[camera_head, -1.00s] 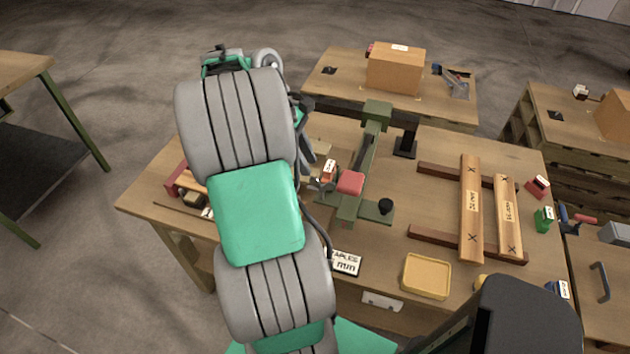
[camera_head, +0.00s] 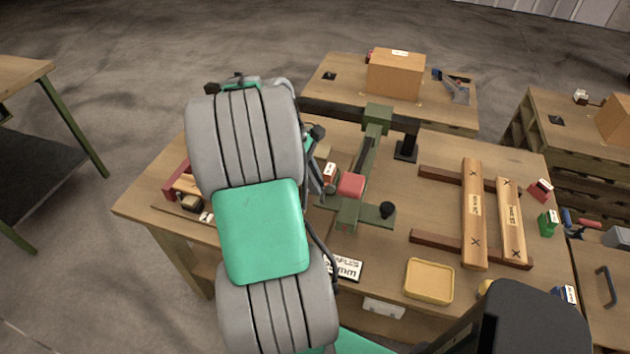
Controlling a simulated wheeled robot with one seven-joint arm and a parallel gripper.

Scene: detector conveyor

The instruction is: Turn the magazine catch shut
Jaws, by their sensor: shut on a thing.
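A green bench fixture (camera_head: 368,150) stands on the wooden workbench, with a red block (camera_head: 351,186) on its arm and a black knob (camera_head: 387,210) on its base. My gripper (camera_head: 324,189) is low at the left side of the fixture, just left of the red block. It is small and partly hidden by my own arm. It is shut on a small part there, which I take as the magazine catch. The catch is largely hidden, and I cannot tell its angle.
A small red box with a white label (camera_head: 329,172) stands close to my gripper. A staples sign (camera_head: 345,268) and a yellow tray (camera_head: 429,281) lie near the front. Wooden boards (camera_head: 473,215) lie on the right.

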